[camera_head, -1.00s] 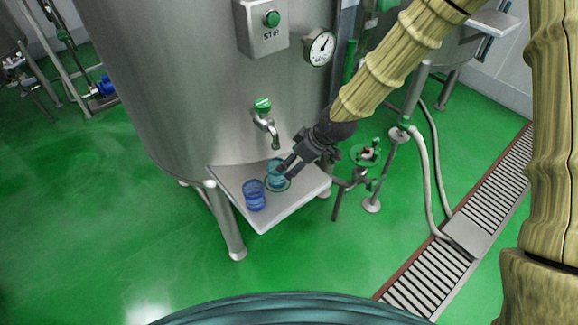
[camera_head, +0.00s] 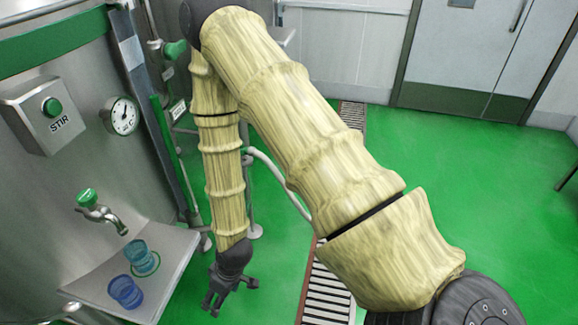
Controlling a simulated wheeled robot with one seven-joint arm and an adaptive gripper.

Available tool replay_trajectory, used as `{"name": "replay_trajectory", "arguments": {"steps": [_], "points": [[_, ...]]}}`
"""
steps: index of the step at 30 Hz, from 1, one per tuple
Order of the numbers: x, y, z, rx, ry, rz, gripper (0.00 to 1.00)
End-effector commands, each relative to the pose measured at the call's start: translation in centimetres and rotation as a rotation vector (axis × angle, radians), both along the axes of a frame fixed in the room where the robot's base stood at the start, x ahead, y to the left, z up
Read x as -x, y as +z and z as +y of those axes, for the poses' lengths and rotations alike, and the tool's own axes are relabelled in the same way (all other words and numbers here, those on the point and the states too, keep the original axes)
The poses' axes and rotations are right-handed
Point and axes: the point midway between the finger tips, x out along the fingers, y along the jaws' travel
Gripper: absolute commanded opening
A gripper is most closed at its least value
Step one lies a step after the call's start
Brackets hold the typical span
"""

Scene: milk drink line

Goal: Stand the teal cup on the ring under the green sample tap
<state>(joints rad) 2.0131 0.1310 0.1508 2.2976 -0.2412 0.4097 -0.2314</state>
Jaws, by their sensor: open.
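The teal cup (camera_head: 138,252) stands upright on the shelf (camera_head: 181,243) below the green sample tap (camera_head: 102,207). It stands within the green ring (camera_head: 158,263), whose edge shows around its base, toward the ring's left side in this view. A blue cup (camera_head: 124,291) stands on the shelf in front of it, close by. My gripper (camera_head: 217,302) is open and empty, off the shelf's right side and apart from both cups.
The steel tank carries a stir button box (camera_head: 42,108) and a round gauge (camera_head: 121,116) above the tap. A floor drain (camera_head: 325,290) runs right of my gripper. Green floor (camera_head: 480,190) lies open at the right, before double doors (camera_head: 485,50).

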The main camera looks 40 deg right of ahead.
Motion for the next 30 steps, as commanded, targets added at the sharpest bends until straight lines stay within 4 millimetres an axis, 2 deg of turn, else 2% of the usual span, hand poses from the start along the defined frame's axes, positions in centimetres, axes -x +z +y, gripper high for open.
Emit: {"name": "replay_trajectory", "arguments": {"steps": [1, 6, 9, 12, 17, 30], "points": [[2.9, -1.7, -1.2, 0.024, -0.057, 0.044, 0.72], [10.7, -5.3, -5.3, 0.115, -0.247, 0.137, 0.72], [14.2, -6.3, -7.4, 0.169, -0.332, 0.169, 0.72], [16.6, -6.8, -8.8, 0.209, -0.388, 0.187, 0.72], [18.2, -7.0, -9.9, 0.239, -0.427, 0.196, 0.72], [18.3, -7.0, -9.9, 0.24, -0.429, 0.196, 0.72]]}}
